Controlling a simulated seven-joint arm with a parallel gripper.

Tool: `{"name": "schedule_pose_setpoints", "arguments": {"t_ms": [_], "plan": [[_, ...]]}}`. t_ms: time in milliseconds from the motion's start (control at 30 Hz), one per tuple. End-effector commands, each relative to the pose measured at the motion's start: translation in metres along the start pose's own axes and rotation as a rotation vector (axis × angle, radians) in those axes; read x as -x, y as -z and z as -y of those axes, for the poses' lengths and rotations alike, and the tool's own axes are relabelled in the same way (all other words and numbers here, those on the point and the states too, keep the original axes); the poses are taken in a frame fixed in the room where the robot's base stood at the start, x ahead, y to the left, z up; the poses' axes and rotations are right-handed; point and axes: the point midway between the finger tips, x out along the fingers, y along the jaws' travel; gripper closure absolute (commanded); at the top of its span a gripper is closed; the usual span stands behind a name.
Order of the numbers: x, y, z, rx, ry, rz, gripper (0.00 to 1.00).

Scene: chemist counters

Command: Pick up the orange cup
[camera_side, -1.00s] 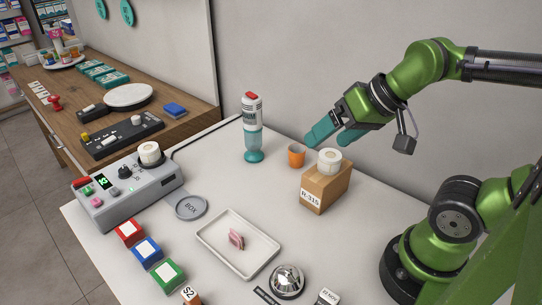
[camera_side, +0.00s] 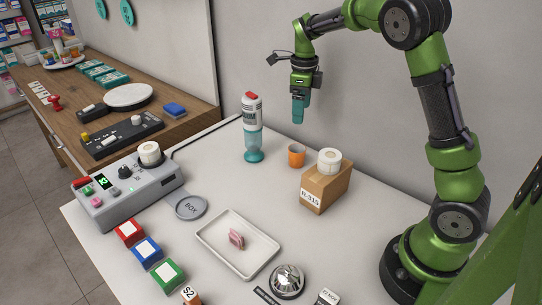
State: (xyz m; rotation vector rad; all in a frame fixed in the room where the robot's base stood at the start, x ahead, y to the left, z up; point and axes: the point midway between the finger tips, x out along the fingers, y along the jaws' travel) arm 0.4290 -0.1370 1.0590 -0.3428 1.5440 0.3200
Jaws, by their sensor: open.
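The small orange cup (camera_side: 296,156) stands upright on the white counter, between the bottle and the cardboard box. My gripper (camera_side: 298,121) points straight down with teal fingers. In the picture it hangs directly above the cup, clear of it and holding nothing. Its fingers overlap in this view, so the gap between them does not show; it is open.
A bottle with a red top (camera_side: 252,125) stands left of the cup. A cardboard box (camera_side: 325,187) with a white roll (camera_side: 329,161) on it is close on the right. A white tray (camera_side: 212,232) lies in front. The counter directly before the cup is clear.

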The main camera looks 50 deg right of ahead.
Motion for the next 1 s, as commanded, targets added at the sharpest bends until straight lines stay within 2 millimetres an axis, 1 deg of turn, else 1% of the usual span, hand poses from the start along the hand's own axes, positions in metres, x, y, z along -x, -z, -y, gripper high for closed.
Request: {"name": "schedule_pose_setpoints", "arguments": {"t_ms": [33, 100, 200, 267, 367, 600, 700, 800, 1000], "plan": [[0.007, -0.002, 0.002, -0.088, 0.002, 0.006, 0.15], [0.009, -0.002, 0.000, -0.184, -0.004, 0.005, 0.15], [0.007, -0.001, -0.002, -0.263, -0.015, -0.002, 0.15], [0.003, -0.001, -0.002, -0.282, -0.016, -0.003, 0.15], [-0.012, -0.001, -0.003, -0.286, -0.016, -0.005, 0.15], [-0.065, 0.000, -0.004, -0.285, -0.017, -0.006, 0.15], [-0.084, 0.000, -0.004, -0.283, -0.017, -0.005, 0.15], [-0.098, -0.001, -0.004, -0.284, -0.016, -0.003, 0.15], [-0.112, -0.001, -0.005, -0.282, -0.016, -0.001, 0.15]]}}
